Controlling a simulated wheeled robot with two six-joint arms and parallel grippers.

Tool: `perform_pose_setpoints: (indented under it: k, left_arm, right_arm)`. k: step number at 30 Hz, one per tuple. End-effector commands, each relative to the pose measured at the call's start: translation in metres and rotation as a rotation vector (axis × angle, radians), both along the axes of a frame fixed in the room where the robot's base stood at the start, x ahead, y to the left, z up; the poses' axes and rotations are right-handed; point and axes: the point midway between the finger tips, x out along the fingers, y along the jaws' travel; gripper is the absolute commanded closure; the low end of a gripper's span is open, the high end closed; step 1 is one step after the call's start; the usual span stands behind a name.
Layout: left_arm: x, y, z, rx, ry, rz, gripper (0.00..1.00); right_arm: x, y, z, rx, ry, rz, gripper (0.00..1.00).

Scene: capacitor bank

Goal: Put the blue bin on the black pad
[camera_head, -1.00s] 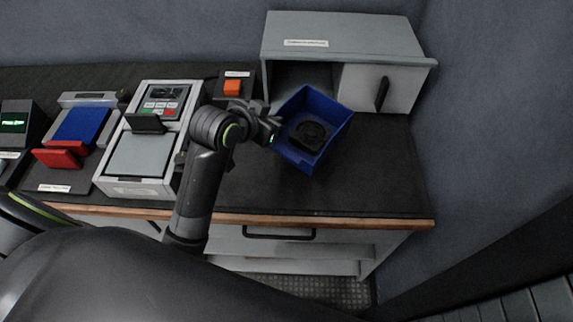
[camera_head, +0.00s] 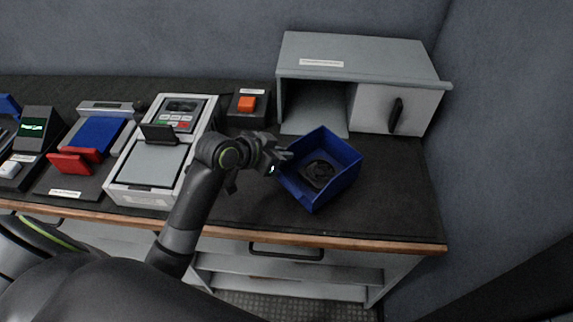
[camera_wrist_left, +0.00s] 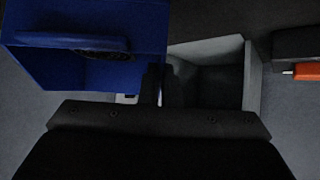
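The blue bin (camera_head: 338,188) is at the right part of the bench in the head view, in front of the grey cabinet, with a round black item (camera_head: 318,173) inside. My left gripper (camera_head: 282,160) is shut on the bin's left wall. In the left wrist view the bin (camera_wrist_left: 75,15) fills the upper left, and the dark fingers (camera_wrist_left: 156,85) meet its edge. Whether its underside touches the bench is hard to tell. I cannot pick out a separate black pad; the bench top (camera_head: 395,205) around the bin is black. My right gripper is not in view.
The grey cabinet (camera_head: 375,55) stands behind, its left compartment open. An orange button box (camera_head: 246,103) is behind the gripper. A keypad device (camera_head: 150,165) and a station with blue and red parts (camera_head: 98,135) stand left. Black bench to the bin's right is clear.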

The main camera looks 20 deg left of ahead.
Motion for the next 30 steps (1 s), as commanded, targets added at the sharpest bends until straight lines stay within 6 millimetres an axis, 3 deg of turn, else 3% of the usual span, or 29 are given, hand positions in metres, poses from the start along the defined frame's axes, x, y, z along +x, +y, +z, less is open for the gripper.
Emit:
perform_pose_setpoints:
  k: [9, 20, 26, 30]
  left_arm:
    - [0.0, 0.0, -0.036, -0.003, 0.001, 0.002, 1.0]
    - [0.0, 0.0, -0.04, -0.001, -0.004, 0.001, 1.0]
    - [0.0, 0.0, -0.041, 0.001, 0.0, 0.001, 0.75]
    - [0.0, 0.0, -0.041, 0.001, 0.0, 0.001, 0.75]
  right_arm:
    - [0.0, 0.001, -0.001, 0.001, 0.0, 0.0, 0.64]
    - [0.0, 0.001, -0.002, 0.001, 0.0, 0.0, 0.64]
    - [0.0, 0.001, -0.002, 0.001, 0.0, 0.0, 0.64]
    - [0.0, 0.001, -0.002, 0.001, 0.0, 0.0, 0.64]
